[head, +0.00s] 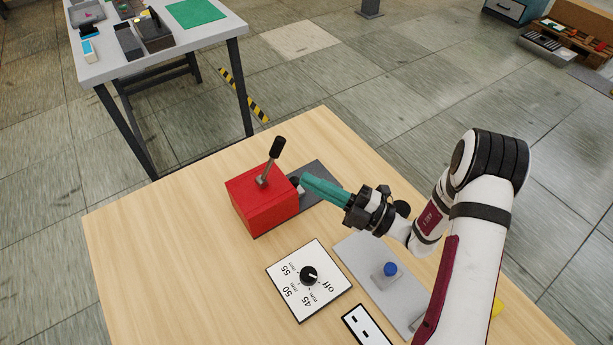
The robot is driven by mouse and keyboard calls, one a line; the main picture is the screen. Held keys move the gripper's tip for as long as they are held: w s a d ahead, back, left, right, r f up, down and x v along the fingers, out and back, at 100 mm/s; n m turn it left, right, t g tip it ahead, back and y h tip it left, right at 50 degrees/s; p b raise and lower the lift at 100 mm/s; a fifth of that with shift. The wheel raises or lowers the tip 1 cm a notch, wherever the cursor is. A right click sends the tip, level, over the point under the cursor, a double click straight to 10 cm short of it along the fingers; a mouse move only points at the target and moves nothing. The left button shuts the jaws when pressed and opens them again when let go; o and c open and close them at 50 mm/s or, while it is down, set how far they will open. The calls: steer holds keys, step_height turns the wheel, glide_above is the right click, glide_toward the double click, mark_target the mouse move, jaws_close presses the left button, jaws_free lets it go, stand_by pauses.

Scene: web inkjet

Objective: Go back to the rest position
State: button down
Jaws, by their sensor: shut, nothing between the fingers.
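My gripper (306,183) has teal fingers and is shut with nothing seen between them. It is stretched out to the left over the wooden table (150,235). Its tips are close to the right side of a red box (262,205) with a black-knobbed lever (271,160). Whether the tips touch the box, I cannot tell. The lever stands up, tilted a little to the right. A dark plate (318,172) lies under the box and partly behind the fingers.
A white dial panel (290,295) with a black knob lies in front of the box. A grey plate with a blue button (390,269) lies under my arm. A black-and-white slotted panel (365,326) is at the front. The table's left part is clear. Another table (190,45) stands at the back left.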

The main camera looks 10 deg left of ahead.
steer(key=s+r+n+g+h, duration=0.4)
steer(key=s+n+g, duration=0.1)
steer(key=s+n, duration=0.5)
steer(key=s+r+n+g+h, duration=0.4)
steer(key=s+n+g, duration=0.3)
steer(key=n, duration=0.5)
steer(key=s+d+f+n+t+h, duration=0.1)
steer(key=s+d+n+t+h, duration=0.2)
steer(key=d+n+h, duration=0.2)
steer(key=s+d+f+n+t+h, duration=0.2)
steer(key=s+d+n+t+h, duration=0.2)
steer(key=d+n, duration=0.4)
steer(key=shift+n+h, duration=0.7)
steer(key=shift+n, duration=0.5)
steer(key=shift+a, duration=0.15)
